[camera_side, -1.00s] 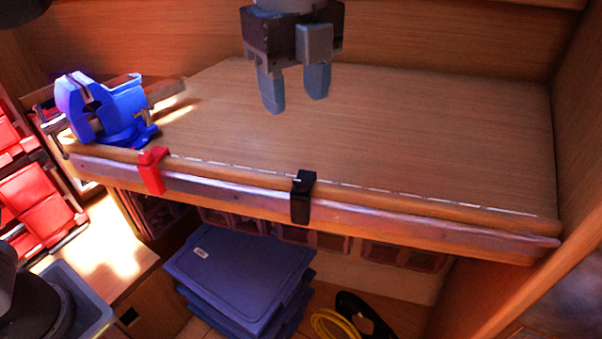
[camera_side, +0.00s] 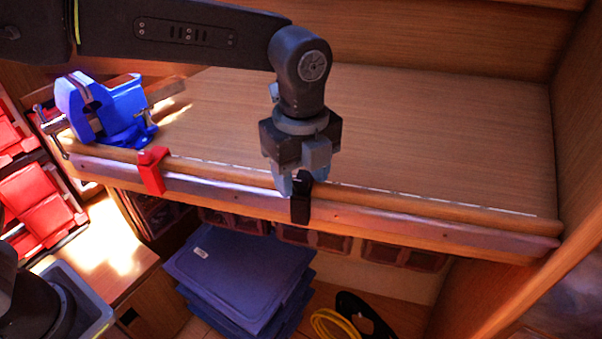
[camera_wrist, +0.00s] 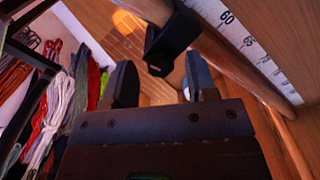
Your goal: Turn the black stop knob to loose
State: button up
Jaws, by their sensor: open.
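The black stop (camera_side: 300,211) is clamped over the front rail of the wooden bench, near the middle of its length. My gripper (camera_side: 297,184) points down at the stop's top end and hides part of it. In the wrist view, the black stop (camera_wrist: 173,36) shows just beyond and between the two parted fingertips of my gripper (camera_wrist: 160,68). The fingers are open, one on each side of it, with no clear contact visible. I cannot make out how the knob is turned.
A red stop (camera_side: 151,171) sits on the same rail to the left. A blue vise (camera_side: 105,108) stands at the bench's left end. A ruler strip (camera_wrist: 245,42) runs along the bench edge. Coiled cords (camera_wrist: 62,100) hang at left in the wrist view.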

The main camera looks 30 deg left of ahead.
jog(key=shift+f, duration=0.25)
jog(key=c, duration=0.9)
jog(key=shift+c, duration=0.2)
